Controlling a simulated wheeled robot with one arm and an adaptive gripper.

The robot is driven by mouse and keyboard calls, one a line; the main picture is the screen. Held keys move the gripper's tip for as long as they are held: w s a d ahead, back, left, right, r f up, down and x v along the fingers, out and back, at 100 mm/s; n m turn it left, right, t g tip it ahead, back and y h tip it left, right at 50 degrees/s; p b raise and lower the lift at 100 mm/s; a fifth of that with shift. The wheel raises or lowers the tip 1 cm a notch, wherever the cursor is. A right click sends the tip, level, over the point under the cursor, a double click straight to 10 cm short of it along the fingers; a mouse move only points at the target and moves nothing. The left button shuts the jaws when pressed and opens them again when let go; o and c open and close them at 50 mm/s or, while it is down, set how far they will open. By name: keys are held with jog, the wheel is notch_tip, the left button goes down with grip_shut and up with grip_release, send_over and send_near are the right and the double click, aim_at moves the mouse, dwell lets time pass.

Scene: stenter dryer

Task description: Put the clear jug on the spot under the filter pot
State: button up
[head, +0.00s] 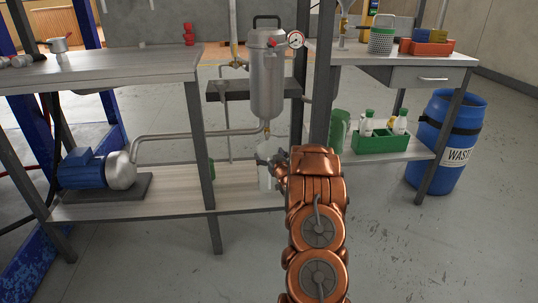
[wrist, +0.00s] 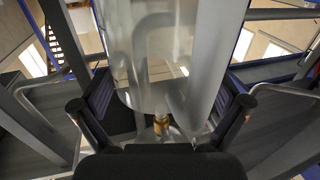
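The clear jug (head: 266,171) is upright at the lower shelf, below the steel filter pot (head: 267,84) and its brass outlet. My gripper (head: 281,160) reaches in at its right side, partly covering it. In the wrist view, the jug (wrist: 215,45) is a large see-through shape between the two fingers of my gripper (wrist: 168,95), which lie against its sides. The brass outlet (wrist: 161,124) shows there too. The spot under the pot is hidden behind the jug and my arm. I cannot tell whether the jug's base touches the shelf.
A blue pump (head: 84,169) sits on the lower shelf, its pipe (head: 190,134) running to the pot. Table legs (head: 205,165) stand close by. A green caddy (head: 381,143) with bottles is to the right, with a blue waste drum (head: 452,130) beyond. The floor in front is clear.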

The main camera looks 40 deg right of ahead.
jog(key=shift+r, duration=0.1)
jog(key=shift+s, duration=0.2)
jog(key=p+v, duration=0.3)
jog(key=v, duration=0.9)
jog(key=w+a+n+g+y, duration=0.1)
jog(key=w+a+g+y, duration=0.3)
jog(key=a, duration=0.6)
jog(key=s+a+r+n+g, duration=0.1)
jog(key=s+a+r+g, duration=0.1)
jog(key=s+a+g, duration=0.3)
jog(key=s+a+r+g, duration=0.1)
jog(key=s+a, duration=0.1)
jog(key=a, duration=0.5)
jog(key=s+a+r+g+y, duration=0.1)
jog(key=s+a+r+g, duration=0.1)
jog(key=s+a, duration=0.6)
jog(key=s+a+r+n+g+y, duration=0.1)
jog(key=s+a+r+g, duration=0.2)
jog(key=s+a, duration=0.6)
jog(key=s+a+r+n+g+y, duration=0.1)
jog(key=s+a+r+g, duration=0.2)
jog(key=s, duration=1.5)
jog(key=a+g, duration=0.2)
jog(key=a, duration=0.3)
jog(key=shift+a+r, duration=0.25)
